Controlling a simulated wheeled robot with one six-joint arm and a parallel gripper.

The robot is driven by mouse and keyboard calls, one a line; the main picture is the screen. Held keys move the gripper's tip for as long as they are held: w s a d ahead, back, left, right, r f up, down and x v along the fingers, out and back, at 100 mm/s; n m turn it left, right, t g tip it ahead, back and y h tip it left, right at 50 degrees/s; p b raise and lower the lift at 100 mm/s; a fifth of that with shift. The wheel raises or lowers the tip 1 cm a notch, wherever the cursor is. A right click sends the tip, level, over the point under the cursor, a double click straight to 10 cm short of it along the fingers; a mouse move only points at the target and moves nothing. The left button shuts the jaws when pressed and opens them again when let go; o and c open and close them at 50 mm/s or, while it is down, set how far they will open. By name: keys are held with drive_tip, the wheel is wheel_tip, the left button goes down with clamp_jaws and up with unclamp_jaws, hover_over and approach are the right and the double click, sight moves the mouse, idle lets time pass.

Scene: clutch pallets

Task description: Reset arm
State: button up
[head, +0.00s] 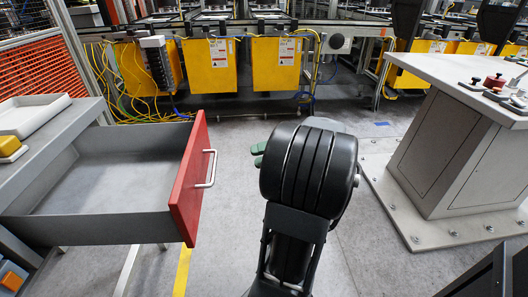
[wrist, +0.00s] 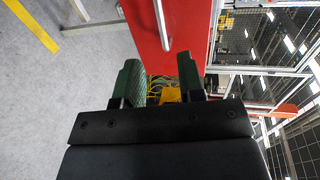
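My gripper (wrist: 160,75) is open, with its two green fingers spread apart in the wrist view and nothing held between them. In the head view its green fingertips show at the left of my black arm, which hides most of the gripper. The grey drawer (head: 110,228) at the left is pulled out and looks empty. Its red front (head: 186,195) has a metal handle (head: 208,168), and my fingers are to the right of it, apart from it. In the wrist view the red front (wrist: 188,28) and handle (wrist: 162,22) lie beyond the fingers.
A grey workbench at the left carries a white tray (head: 32,115) and a yellow item (head: 10,148). A grey pedestal table (head: 455,75) with small parts stands at the right, bolted to a floor plate. Yellow boxes (head: 275,64) and cables line the back. Floor between is clear.

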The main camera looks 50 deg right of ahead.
drive_tip(key=shift+s+d+r, duration=0.1)
drive_tip(key=shift+s+d, duration=0.2)
idle(0.4)
drive_tip(key=a+r+n+g+h+p, duration=0.6)
drive_tip(key=a+r+h+p, duration=0.5)
drive_tip(key=a+r+p, duration=1.1)
drive_tip(key=shift+a+n+g+h+p, duration=0.45)
drive_tip(key=shift+n+p, duration=0.85)
drive_tip(key=shift+p, duration=2.8)
drive_tip(key=shift+a+r, duration=0.1)
